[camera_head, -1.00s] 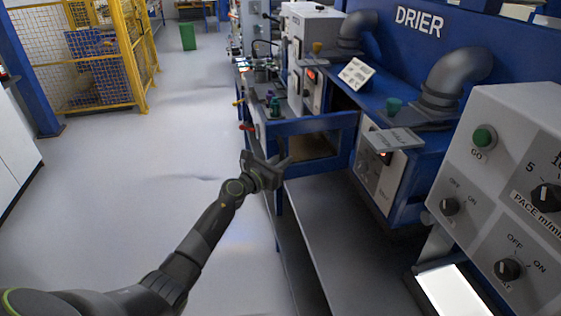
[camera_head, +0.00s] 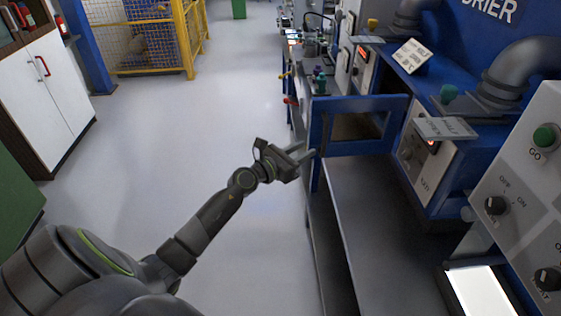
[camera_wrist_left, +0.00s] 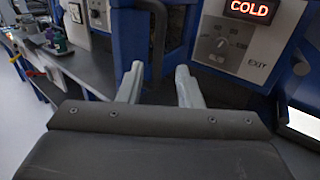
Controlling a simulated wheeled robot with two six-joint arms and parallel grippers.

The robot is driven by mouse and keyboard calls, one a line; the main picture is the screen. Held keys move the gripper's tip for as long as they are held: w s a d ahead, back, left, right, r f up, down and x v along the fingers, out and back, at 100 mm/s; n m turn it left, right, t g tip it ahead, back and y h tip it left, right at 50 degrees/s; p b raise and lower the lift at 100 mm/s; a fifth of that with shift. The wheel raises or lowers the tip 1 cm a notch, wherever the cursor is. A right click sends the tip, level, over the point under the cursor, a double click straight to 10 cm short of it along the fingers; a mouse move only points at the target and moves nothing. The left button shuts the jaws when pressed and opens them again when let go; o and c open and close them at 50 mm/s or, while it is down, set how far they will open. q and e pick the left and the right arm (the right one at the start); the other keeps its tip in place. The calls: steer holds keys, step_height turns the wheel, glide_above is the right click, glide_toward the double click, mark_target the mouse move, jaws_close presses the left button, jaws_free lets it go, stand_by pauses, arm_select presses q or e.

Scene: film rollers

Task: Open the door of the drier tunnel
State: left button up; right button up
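The drier tunnel's door (camera_head: 362,104), a blue frame around a window, stands swung out from the front of the blue drier (camera_head: 500,50) in the head view. Its free edge is at the left. My left gripper (camera_head: 311,154) is beside that edge, low on the door; contact cannot be told. In the left wrist view my left gripper (camera_wrist_left: 158,84) has its two pale fingers apart. A dark upright bar (camera_wrist_left: 158,42), perhaps the door's handle, shows between and beyond them. It does not look clamped. My right gripper is out of view.
A control box (camera_wrist_left: 246,35) reading COLD and EXIT is right of the fingers in the left wrist view. A grey shelf (camera_head: 375,215) runs below the door. A bench with small bottles (camera_head: 319,80) is beyond. The floor (camera_head: 200,120) at left is clear.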

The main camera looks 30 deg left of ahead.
arm_select(q)
steer(key=v, duration=0.7)
steer(key=shift+s+b, duration=0.3)
steer(key=shift+b, duration=0.05)
steer(key=shift+a, duration=0.1)
